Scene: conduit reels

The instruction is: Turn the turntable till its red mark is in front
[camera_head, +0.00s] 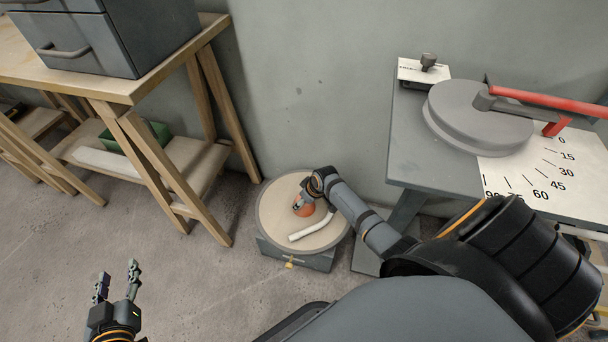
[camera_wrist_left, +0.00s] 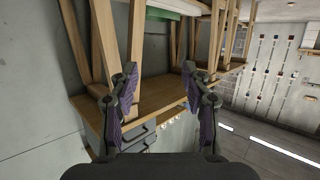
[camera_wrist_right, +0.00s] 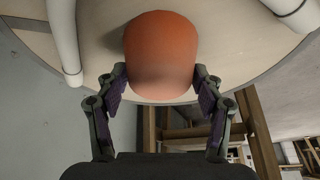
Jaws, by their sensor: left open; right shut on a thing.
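The turntable (camera_head: 273,212) is a round pale disc with a grey rim on a low grey base on the floor. An orange knob (camera_head: 303,209) stands on the disc, and a white pipe (camera_head: 313,227) lies on it. My right gripper (camera_head: 307,198) reaches down over the disc and is shut on the orange knob, which fills the space between its fingers in the right wrist view (camera_wrist_right: 161,50). A small yellow piece (camera_head: 290,264) is at the front of the base. I cannot make out a red mark on the disc. My left gripper (camera_head: 117,280) is open and empty, left of the turntable.
A wooden trestle table (camera_head: 120,90) with grey drawers (camera_head: 110,40) stands at the left. A grey bench (camera_head: 425,155) with a round bender, red handle (camera_head: 545,98) and angle scale stands at the right. The wall is close behind the turntable. Floor at front left is clear.

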